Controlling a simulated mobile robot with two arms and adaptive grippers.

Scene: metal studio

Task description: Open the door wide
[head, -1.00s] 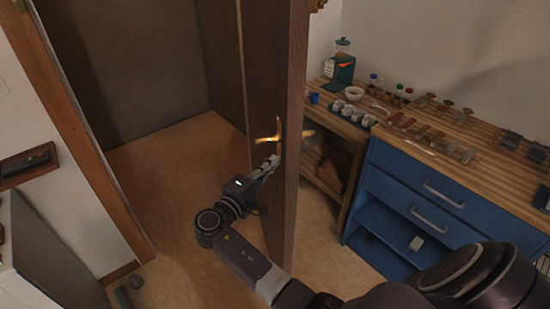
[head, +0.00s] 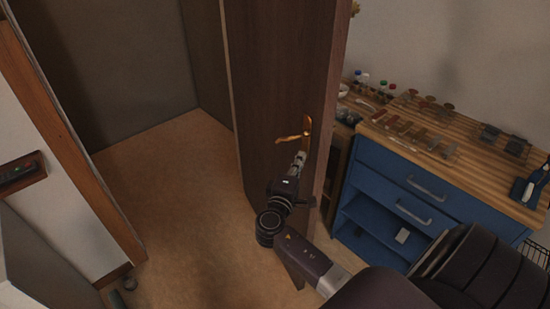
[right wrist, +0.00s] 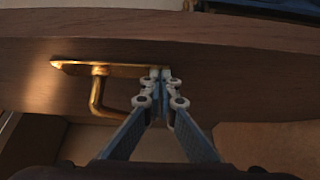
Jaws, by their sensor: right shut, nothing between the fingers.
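The dark brown wooden door (head: 275,85) stands ajar, with the open doorway to its left in the head view. Its brass handle (head: 293,137) is near the door's right edge. My right gripper (head: 300,158) is just below the handle, at the door's face. In the right wrist view the gripper (right wrist: 160,75) is shut and empty, its fingertips at the right end of the brass handle plate (right wrist: 110,68), beside the lever (right wrist: 97,98). I cannot tell whether the tips touch the plate. My left gripper is not in view.
A blue drawer cabinet (head: 400,191) with a wooden top (head: 470,155) holding tools and small items stands right of the door. The wooden door frame (head: 75,150) is at left. The floor (head: 180,200) in the doorway is clear.

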